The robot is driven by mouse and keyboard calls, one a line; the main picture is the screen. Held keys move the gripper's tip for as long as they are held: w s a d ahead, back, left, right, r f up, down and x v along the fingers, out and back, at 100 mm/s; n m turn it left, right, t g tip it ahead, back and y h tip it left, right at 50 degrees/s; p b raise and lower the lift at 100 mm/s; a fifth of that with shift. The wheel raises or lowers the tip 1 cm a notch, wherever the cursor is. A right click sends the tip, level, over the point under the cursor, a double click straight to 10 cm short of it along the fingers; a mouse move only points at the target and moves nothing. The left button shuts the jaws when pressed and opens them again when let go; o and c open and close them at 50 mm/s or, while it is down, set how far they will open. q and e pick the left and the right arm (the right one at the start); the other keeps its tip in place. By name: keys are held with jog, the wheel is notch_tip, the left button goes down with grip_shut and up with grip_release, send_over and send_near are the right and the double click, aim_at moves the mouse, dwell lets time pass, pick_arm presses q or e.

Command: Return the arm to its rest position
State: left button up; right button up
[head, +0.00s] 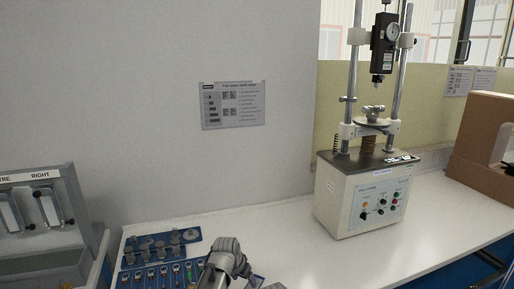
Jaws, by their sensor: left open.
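My left arm (224,262) comes up from the bottom edge in the head view, over the front right part of the blue tool tray (140,261). My left gripper (254,282) is at the bottom edge, just right of the tray, and mostly cut off by the frame. It is open, and I see nothing held in it. My right gripper is not in view.
A grey panelled unit (40,215) stands at left. A cardboard box (481,140) is at far right. The table between tray and tester is clear.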

pick_arm(q)
jog(key=s+d+r+m+h+p, duration=0.1)
jog(key=s+r+m+p, duration=0.1)
jog(key=r+p, duration=0.3)
jog(key=shift+s+d+r+m, duration=0.3)
jog(key=shift+s+r, duration=0.25)
jog(key=shift+r, duration=0.05)
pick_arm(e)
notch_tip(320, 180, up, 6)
pick_arm(q)
jog(key=shift+s+g, duration=0.15)
jog(key=shift+g, duration=0.15)
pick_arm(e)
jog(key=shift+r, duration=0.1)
